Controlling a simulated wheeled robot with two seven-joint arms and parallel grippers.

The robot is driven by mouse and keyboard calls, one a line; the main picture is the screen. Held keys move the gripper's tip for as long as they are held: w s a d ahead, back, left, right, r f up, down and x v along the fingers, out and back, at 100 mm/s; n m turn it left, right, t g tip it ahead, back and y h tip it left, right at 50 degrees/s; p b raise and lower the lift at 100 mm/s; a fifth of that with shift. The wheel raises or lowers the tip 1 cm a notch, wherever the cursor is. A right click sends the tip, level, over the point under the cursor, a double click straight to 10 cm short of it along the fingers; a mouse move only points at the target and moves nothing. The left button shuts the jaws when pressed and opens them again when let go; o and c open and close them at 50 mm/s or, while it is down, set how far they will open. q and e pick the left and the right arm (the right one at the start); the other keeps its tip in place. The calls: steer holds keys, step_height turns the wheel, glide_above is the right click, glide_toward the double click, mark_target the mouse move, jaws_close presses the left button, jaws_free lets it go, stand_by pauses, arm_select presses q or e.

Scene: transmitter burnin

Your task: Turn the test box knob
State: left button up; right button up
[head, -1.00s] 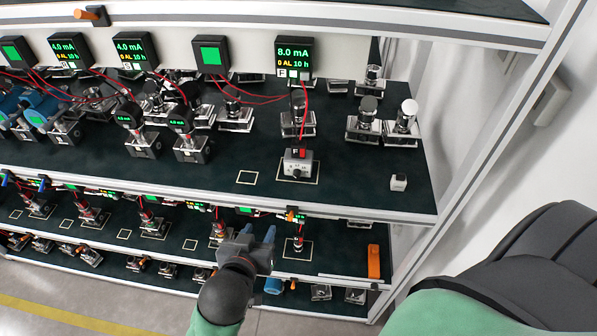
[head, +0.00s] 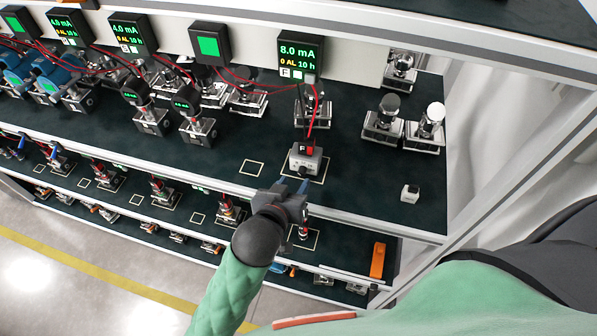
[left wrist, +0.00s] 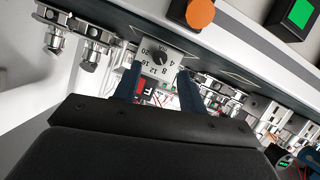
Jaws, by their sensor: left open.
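The test box (head: 305,160) is a small grey box with a red-and-black top, standing inside a pale square outline on the upper shelf. Its dark round knob (left wrist: 160,57) shows in the left wrist view, with a dial marked 4 to 20 around it. My left gripper (head: 291,185) is open and empty, just in front of the box at the shelf's front edge. In the left wrist view its two blue fingers (left wrist: 158,70) stand on either side of the dial's picture; I cannot tell whether they touch the box. My right gripper is not in view.
A black display (head: 300,58) behind the box reads 8.0 mA, with red wires hanging down. A small white block (head: 410,193) stands to the right. Several transmitters stand left and behind.

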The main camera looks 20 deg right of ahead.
mark_target(301, 174)
arm_select(q)
steer(key=p+x, duration=0.1)
steer(key=x, duration=0.2)
steer(key=shift+w+d, duration=0.1)
steer(key=shift+d, duration=0.05)
steer(key=shift+w+f, duration=0.1)
steer(key=shift+f, duration=0.05)
jaws_close()
steer(key=shift+d, duration=0.1)
